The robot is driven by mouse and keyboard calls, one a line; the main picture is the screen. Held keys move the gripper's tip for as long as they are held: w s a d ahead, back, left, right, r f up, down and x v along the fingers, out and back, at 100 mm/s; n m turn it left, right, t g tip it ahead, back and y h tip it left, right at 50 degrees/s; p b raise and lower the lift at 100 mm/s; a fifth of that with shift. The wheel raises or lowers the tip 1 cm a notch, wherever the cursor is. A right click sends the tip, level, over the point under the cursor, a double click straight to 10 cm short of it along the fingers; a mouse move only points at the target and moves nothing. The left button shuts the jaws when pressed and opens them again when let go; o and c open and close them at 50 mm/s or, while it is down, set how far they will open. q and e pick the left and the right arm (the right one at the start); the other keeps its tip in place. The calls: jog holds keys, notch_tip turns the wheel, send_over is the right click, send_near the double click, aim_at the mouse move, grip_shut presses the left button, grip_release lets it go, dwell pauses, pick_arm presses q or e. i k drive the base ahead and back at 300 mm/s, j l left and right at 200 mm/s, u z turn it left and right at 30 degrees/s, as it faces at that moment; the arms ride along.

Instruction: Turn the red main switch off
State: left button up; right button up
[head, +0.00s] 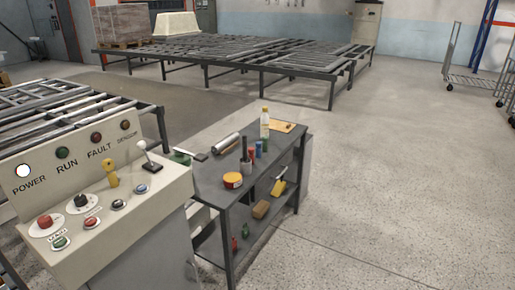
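The control panel (125,215) stands at the lower left, with a sloped face and an upright lamp board. A red knob (45,221) sits on a pale round plate at the panel's left. A dark knob (81,200) on another round plate is to its right. A smaller red control (91,222) is below that. The frame is too small to tell which of these is the main switch, or its position. The POWER lamp (23,171) is bright white. The RUN, FAULT and far right lamps look dim. Neither gripper is in view.
The panel also carries a yellow control (112,177), a joystick (150,164) and several small buttons. Roller conveyors (235,52) lie behind.

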aim_at(45, 221)
jog(key=u, duration=1.45)
